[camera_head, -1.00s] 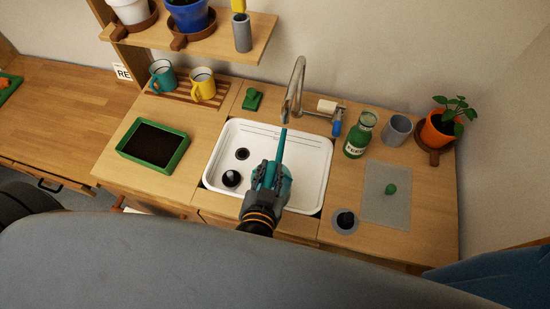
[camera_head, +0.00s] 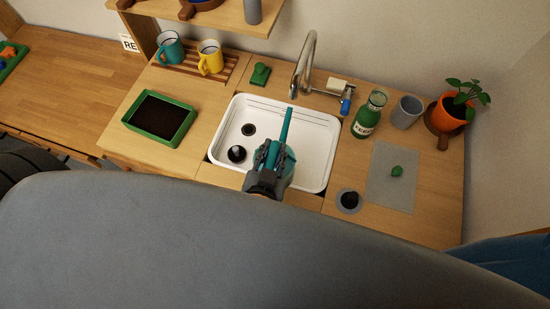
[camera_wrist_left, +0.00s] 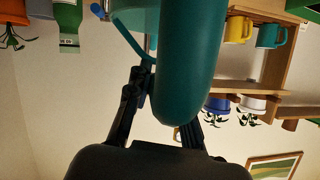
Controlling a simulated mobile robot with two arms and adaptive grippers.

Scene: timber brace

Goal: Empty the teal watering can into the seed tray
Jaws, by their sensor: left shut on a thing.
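The teal watering can (camera_head: 286,162) is over the white sink, its long spout pointing up and away toward the faucet. My left gripper (camera_head: 270,160) is shut on it from the near side. In the left wrist view the teal can (camera_wrist_left: 190,60) fills the upper middle, between the dark fingers. The seed tray (camera_head: 160,118), a green box filled with dark soil, sits on the wooden counter left of the sink. My right gripper is not in view.
The white sink (camera_head: 315,165) has a curved faucet (camera_head: 303,65) behind it. A green bottle (camera_head: 369,115), grey cup (camera_head: 406,112) and potted plant (camera_head: 447,118) stand to the right. Teal (camera_head: 170,48) and yellow (camera_head: 210,57) mugs stand on a slatted rack behind the seed tray.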

